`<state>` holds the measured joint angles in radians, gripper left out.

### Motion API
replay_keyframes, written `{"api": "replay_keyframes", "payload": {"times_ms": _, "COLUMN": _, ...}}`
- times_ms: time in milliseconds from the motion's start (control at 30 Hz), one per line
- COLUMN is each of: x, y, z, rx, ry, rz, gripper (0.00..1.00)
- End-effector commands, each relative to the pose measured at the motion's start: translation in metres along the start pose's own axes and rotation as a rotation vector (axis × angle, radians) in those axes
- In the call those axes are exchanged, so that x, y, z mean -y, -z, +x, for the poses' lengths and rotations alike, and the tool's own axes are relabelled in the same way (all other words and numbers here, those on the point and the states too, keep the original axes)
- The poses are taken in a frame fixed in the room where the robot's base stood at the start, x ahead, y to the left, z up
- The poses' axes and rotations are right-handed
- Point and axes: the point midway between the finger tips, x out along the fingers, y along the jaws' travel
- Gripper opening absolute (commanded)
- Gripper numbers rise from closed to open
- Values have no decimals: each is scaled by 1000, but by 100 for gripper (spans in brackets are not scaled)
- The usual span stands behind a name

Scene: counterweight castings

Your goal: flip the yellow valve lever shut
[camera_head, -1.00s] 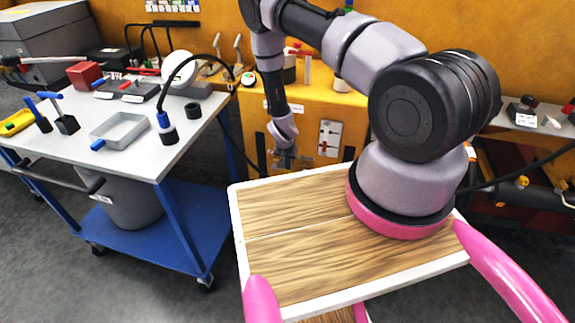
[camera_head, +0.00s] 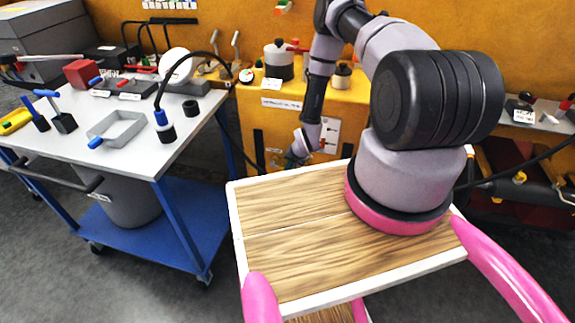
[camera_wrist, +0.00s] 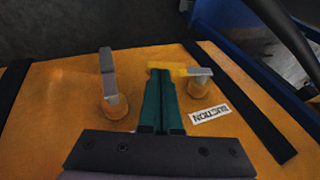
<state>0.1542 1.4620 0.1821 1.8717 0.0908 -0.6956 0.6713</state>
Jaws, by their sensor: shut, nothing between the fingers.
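In the wrist view, the yellow valve lever (camera_wrist: 166,67) lies crosswise just beyond the fingertips, its right end meeting a grey piece on a brass-coloured round post (camera_wrist: 199,88). My gripper (camera_wrist: 162,128) has its green fingers together, with nothing seen between them. The fingertips overlap the lever in the picture; whether they touch it I cannot tell. A second post with a plain grey lever (camera_wrist: 107,72) stands to the left. In the head view my gripper (camera_head: 297,157) is small, low at the yellow-orange bench front, and the lever cannot be made out.
Dark strips flank the panel. In the head view a blue trolley (camera_head: 160,220) with tools stands left, and jars (camera_head: 278,62) sit on the bench top.

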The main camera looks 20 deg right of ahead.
Motion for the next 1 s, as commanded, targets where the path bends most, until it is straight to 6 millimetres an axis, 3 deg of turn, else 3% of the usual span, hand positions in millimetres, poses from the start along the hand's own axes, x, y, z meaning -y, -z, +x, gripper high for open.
{"api": "replay_keyframes", "payload": {"times_ms": 267, "x": -8, "y": -4, "z": 13, "rx": 0, "ry": 170, "rz": 55, "gripper": 0}}
{"api": "replay_keyframes", "payload": {"times_ms": 1000, "x": -10, "y": -18, "z": 60, "rx": 1, "ry": 161, "rz": 48, "gripper": 0}}
